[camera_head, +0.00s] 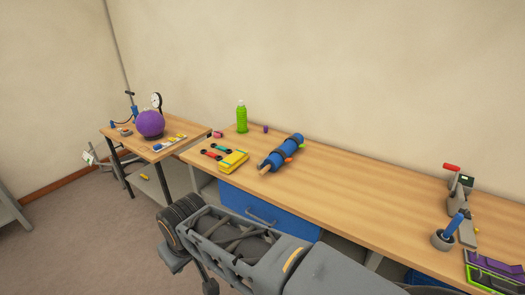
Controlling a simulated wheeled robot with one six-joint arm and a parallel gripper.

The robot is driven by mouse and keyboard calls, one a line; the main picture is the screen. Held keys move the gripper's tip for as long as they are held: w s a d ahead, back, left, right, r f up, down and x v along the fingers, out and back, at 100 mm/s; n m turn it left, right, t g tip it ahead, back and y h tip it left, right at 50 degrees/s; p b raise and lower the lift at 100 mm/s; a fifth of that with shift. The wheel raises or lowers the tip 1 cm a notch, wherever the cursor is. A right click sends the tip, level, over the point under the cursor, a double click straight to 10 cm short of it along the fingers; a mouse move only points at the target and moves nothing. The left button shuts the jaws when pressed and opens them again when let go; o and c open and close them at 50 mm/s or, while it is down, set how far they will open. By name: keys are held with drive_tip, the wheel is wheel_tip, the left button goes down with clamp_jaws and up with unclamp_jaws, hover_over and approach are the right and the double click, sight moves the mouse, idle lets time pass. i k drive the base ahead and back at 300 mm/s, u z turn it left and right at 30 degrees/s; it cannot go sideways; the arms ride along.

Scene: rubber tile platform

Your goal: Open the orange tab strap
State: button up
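A blue roll (275,158) with a tan rod end lies at a slant on the long wooden table. Dark straps go around it. A small orange tab (288,160) sticks out on the roll's right side at the nearer strap. A green tab (301,146) sits at the farther strap. Whether the orange tab's strap is fastened is too small to tell. My grey arm crosses the bottom of the view, in front of the table and apart from the roll. My gripper's fingers do not show.
A grey holder with a blue handle (447,234) stands far right. A purple ball (150,123) is on the left table.

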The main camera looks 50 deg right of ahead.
sight(284, 156)
drive_tip(key=z, duration=0.25)
drive_tip(key=i, duration=0.9)
drive_tip(key=z, duration=1.3)
drive_tip(key=i, duration=0.75)
drive_tip(key=z, duration=0.8)
